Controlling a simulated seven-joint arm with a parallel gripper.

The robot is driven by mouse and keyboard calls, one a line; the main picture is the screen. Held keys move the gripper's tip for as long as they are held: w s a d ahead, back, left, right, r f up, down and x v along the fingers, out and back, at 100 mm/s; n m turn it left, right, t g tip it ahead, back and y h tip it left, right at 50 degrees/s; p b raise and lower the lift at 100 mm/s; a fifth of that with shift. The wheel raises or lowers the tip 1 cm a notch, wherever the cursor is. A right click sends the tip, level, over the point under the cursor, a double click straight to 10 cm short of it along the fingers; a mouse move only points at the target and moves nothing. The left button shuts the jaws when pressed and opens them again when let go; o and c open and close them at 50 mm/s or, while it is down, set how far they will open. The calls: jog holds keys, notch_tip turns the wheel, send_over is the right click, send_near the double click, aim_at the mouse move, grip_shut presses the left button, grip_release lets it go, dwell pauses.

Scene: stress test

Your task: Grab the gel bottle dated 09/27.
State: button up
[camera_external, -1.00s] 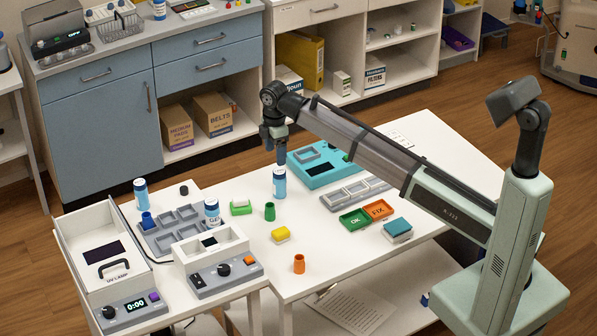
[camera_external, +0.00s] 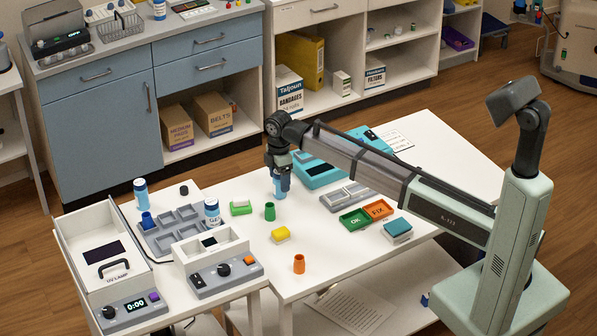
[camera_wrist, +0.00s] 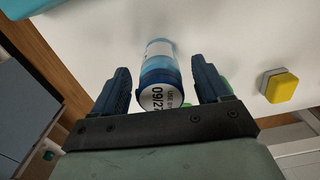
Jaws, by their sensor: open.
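The gel bottle dated 09/27 (camera_wrist: 160,88) is blue and white and stands between the two open fingers of my gripper (camera_wrist: 160,90) in the wrist view. Its cap end faces the camera and carries the printed date. A gap shows between the bottle and each finger. In the external view the bottle (camera_external: 279,188) stands on the white table, its upper part hidden by my gripper (camera_external: 279,172), which reaches down around it. Two other blue-and-white bottles stand at the left: one by the grey rack (camera_external: 141,190) and one on it (camera_external: 212,211), marked GEL.
A yellow block (camera_external: 281,234), a green cup (camera_external: 270,212), a green block (camera_external: 241,208) and an orange cup (camera_external: 299,264) stand near the bottle. A teal device (camera_external: 322,176) lies behind it. The grey tray (camera_external: 344,196) and OK and FIX bins (camera_external: 378,209) are to the right.

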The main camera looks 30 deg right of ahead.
notch_tip(320, 180, down, 2)
jog(key=shift+f, duration=0.2)
jog(key=c, duration=1.2)
